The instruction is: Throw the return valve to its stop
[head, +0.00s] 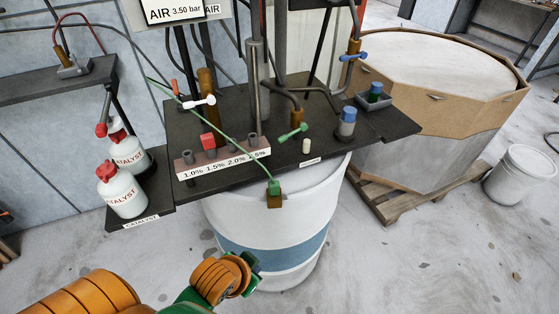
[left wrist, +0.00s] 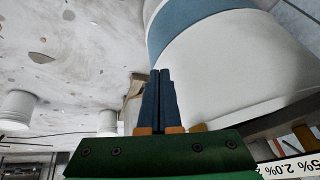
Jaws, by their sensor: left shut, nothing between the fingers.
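Several valve handles show on the dark bench in the head view: a white one (head: 199,102) at the left, a green one (head: 292,132) near the middle, and a blue one (head: 352,57) on a brown pipe at the right. I cannot tell from any readable label which is the return valve. My left gripper (head: 252,262) is low in front of the white drum, below the bench edge and apart from all the handles. In the left wrist view its dark blue fingers (left wrist: 158,98) are together with nothing between them. My right gripper is not in view.
The white drum (head: 265,215) with a blue band stands under the bench (head: 190,128). A green hose crosses the bench to a fitting (head: 274,187) at its front edge. Catalyst bottles (head: 125,190) stand at the left. An octagonal mould (head: 440,90) sits on a pallet at the right.

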